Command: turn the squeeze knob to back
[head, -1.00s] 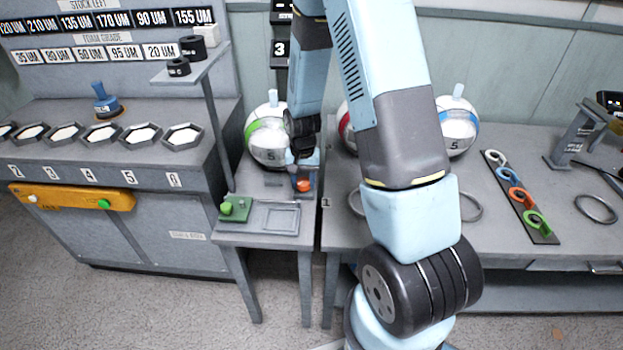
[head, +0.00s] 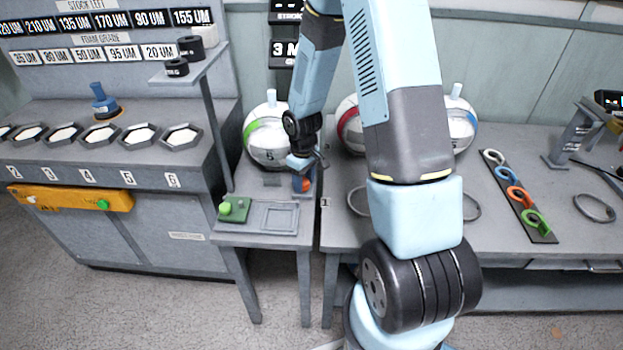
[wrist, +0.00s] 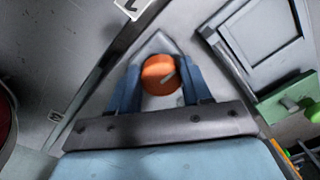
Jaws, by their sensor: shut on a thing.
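The squeeze knob is a round orange knob (wrist: 159,74) with a pale pointer mark on its top, seen in the wrist view. My gripper (wrist: 161,78) is shut on it, with one dark blue finger on each side. In the wrist view the pointer mark slants toward the lower right. In the head view only a small part of the orange knob (head: 306,185) shows beside my gripper (head: 302,180); the fingers hide the rest. The knob sits on the small grey side table (head: 225,237).
A green button box (head: 234,209) and a shallow square grey tray (head: 267,217) are at the table's front. A ball with a green band (head: 268,145) stands just behind my gripper. The grey bench with hexagonal cups (head: 181,137) is to the left.

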